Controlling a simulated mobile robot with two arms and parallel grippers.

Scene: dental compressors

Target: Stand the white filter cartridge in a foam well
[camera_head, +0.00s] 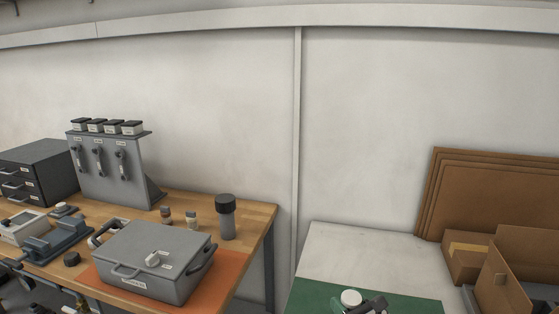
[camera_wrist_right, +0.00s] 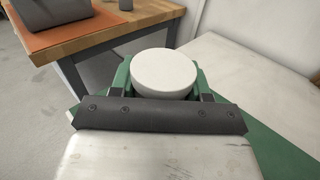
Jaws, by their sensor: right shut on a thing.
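The white filter cartridge (camera_head: 350,297) shows as a round white top at the bottom of the head view, over the green mat (camera_head: 318,293). My right gripper (camera_head: 366,304) is shut on the cartridge, partly cut off by the picture's lower edge. In the right wrist view the cartridge's flat round end (camera_wrist_right: 164,73) sits between the fingers of my right gripper (camera_wrist_right: 164,90); its lower body is hidden. No foam well can be made out in either view. My left gripper is not in view.
A grey case (camera_head: 150,262) sits shut on an orange mat (camera_head: 225,290) on the wooden bench (camera_head: 262,215). A dark-capped cylinder (camera_head: 226,217) stands near the bench's right end. Cardboard boxes (camera_head: 470,258) stand at right. The pale table top (camera_head: 350,250) is clear behind the green mat.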

